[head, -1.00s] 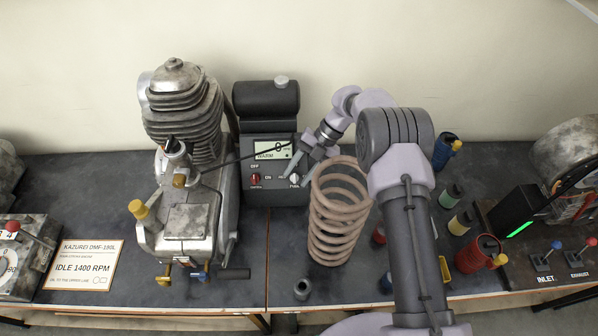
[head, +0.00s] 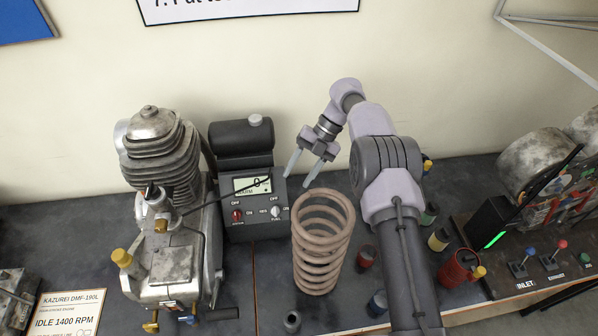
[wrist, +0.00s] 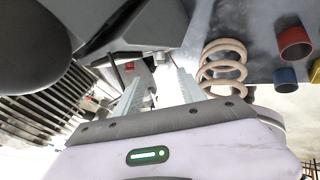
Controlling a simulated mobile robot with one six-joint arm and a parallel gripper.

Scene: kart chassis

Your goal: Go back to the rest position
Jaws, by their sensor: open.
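My gripper (head: 299,179) is open and empty in the head view, raised in front of the back wall. It hangs above and to the right of the dark grey meter box (head: 250,203), which has a small display and knobs, and above the rust-brown coil spring (head: 322,240). Its two pale fingers are apart and touch nothing that I can see. In the wrist view the gripper (wrist: 157,88) shows its spread fingers, with the spring (wrist: 222,68) beyond them to the right and dark box surfaces to the upper left.
A grey engine (head: 165,230) stands left of the box, with a thin black cable running between them. Several small coloured cups, including a red one (head: 458,267), stand right of the spring. A black panel with a green light (head: 494,240) is at the right.

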